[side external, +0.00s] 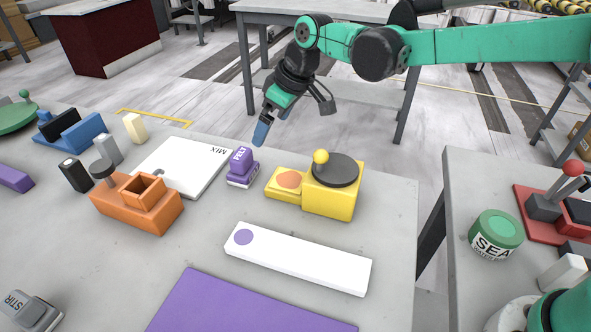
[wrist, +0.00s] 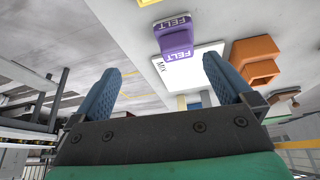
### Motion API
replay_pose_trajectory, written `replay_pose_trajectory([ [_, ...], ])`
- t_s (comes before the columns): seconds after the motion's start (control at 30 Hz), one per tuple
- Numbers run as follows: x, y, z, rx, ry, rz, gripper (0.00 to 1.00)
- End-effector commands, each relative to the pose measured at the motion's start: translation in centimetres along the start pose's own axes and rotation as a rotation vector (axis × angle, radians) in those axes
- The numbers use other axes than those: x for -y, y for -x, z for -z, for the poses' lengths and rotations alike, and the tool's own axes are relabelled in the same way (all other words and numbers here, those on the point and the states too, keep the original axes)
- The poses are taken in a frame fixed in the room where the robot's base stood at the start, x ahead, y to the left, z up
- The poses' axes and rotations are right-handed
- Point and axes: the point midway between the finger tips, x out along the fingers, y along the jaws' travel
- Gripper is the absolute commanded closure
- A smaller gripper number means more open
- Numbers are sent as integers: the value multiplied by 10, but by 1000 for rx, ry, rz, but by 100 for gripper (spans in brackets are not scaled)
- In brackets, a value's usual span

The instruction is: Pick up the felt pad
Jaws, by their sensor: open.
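The felt pad (side external: 242,167) is a small purple block labelled FELT, with a pale layer near its base. It stands on the stone slab (side external: 215,255) beside the right corner of a white MIX board (side external: 182,166). In the wrist view the felt pad (wrist: 174,37) is upper centre, beyond the fingers. My gripper (side external: 260,133) is above the slab near its far edge, over and slightly right of the felt pad, not touching it. In the wrist view my gripper (wrist: 158,88) shows two blue fingers spread apart with nothing between them.
A yellow block with a dark disc and yellow knob (side external: 335,185) stands close right of the pad. An orange block (side external: 137,205) is left. A white strip with a purple dot (side external: 298,258) and a purple mat (side external: 245,305) lie in front. Bare slab lies between pad and strip.

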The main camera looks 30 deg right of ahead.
Motion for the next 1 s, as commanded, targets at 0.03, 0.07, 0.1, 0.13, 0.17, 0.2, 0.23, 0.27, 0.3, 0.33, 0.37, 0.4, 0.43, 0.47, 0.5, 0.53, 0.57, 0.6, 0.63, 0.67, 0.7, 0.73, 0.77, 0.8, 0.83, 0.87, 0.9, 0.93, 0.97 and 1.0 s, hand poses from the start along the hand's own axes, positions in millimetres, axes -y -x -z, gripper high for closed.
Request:
replay_pose_trajectory([
  [0.03, 5, -14, 6, 6, 29, 15, 0],
  [0.07, 7, -20, 8, 10, 43, 23, 0],
  [0.1, 10, -28, 10, 14, 60, 33, 0],
  [0.13, 12, -33, 12, 17, 72, 39, 0],
  [0.17, 14, -37, 13, 19, 80, 44, 0],
  [0.2, 16, -41, 14, 21, 89, 49, 0],
  [0.23, 17, -44, 14, 22, 94, 52, 0],
  [0.27, 17, -46, 15, 23, 98, 54, 0],
  [0.3, 18, -49, 15, 23, 101, 55, 0],
  [0.33, 18, -51, 15, 24, 103, 56, 0],
  [0.37, 19, -54, 15, 24, 103, 56, 0],
  [0.4, 19, -58, 15, 24, 103, 56, 0],
  [0.43, 19, -62, 15, 24, 103, 56, 0],
  [0.47, 19, -66, 15, 24, 103, 56, 0],
  [0.5, 20, -71, 14, 24, 103, 56, 0],
  [0.53, 20, -75, 14, 24, 103, 56, 0],
  [0.57, 20, -79, 14, 24, 103, 56, 0],
  [0.6, 20, -84, 14, 24, 103, 56, 0],
  [0.63, 20, -87, 14, 24, 103, 55, 0],
  [0.67, 20, -90, 14, 24, 103, 55, 0],
  [0.7, 21, -94, 14, 24, 102, 55, 0],
  [0.73, 21, -96, 14, 24, 102, 55, 0],
  [0.77, 21, -98, 14, 24, 102, 55, 0],
  [0.8, 21, -100, 13, 24, 102, 55, 0],
  [0.83, 21, -101, 13, 24, 102, 55, 0],
  [0.87, 21, -102, 13, 24, 102, 55, 0],
  [0.9, 21, -102, 13, 24, 102, 55, 0],
  [0.93, 21, -103, 13, 24, 101, 55, 0],
  [0.97, 21, -103, 13, 24, 101, 55, 0],
  [1.0, 21, -103, 13, 24, 101, 55, 0],
])
